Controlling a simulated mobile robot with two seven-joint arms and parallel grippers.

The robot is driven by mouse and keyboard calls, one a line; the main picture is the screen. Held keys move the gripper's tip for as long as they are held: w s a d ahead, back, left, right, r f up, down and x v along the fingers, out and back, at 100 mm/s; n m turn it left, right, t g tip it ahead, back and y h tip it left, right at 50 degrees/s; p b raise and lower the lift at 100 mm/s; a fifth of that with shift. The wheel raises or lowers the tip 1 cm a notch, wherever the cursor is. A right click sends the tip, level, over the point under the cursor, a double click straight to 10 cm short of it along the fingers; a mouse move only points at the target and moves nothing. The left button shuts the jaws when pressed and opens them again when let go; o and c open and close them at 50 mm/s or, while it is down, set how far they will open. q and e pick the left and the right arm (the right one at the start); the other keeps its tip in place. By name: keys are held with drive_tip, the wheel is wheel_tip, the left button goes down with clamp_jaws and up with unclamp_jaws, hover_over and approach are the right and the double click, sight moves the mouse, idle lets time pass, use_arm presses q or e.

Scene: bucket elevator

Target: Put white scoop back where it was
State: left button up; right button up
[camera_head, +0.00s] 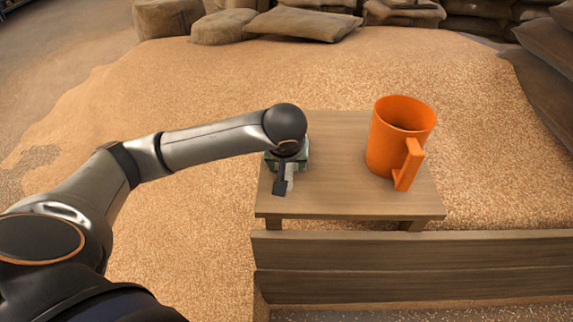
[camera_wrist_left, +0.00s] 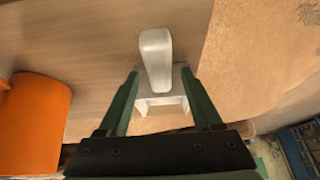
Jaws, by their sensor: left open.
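The white scoop (camera_wrist_left: 157,62) shows in the left wrist view, on the wooden table (camera_head: 335,200). Its handle points up the picture and its box-shaped end is nearer my wrist. My left gripper (camera_wrist_left: 161,74) is open, with one green finger on each side of the scoop; I cannot tell whether either finger touches it. In the head view my left gripper (camera_head: 287,172) is over the table's left part, and the wrist hides most of the scoop there. My right gripper is not in view.
An orange mug-like container (camera_head: 393,150) with a handle stands on the table's right side; it also shows in the left wrist view (camera_wrist_left: 35,122). A wooden plank barrier (camera_head: 400,262) runs in front. Grain surrounds the table, with sacks (camera_head: 305,24) behind.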

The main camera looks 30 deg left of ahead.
use_arm(q)
drive_tip(key=p+v, duration=0.4)
drive_tip(key=v, duration=0.7)
drive_tip(key=s+d+f+m+t+h, duration=0.1)
drive_tip(key=d+f+m+h, duration=0.55)
drive_tip(key=d+f, duration=0.75)
drive_tip(key=s+a+f+m+t, duration=0.2)
drive_tip(key=s+f+t, duration=0.1)
drive_tip(key=s+f, duration=0.8)
drive_tip(key=shift+a+m, duration=0.25)
drive_tip(key=shift+m, duration=0.1)
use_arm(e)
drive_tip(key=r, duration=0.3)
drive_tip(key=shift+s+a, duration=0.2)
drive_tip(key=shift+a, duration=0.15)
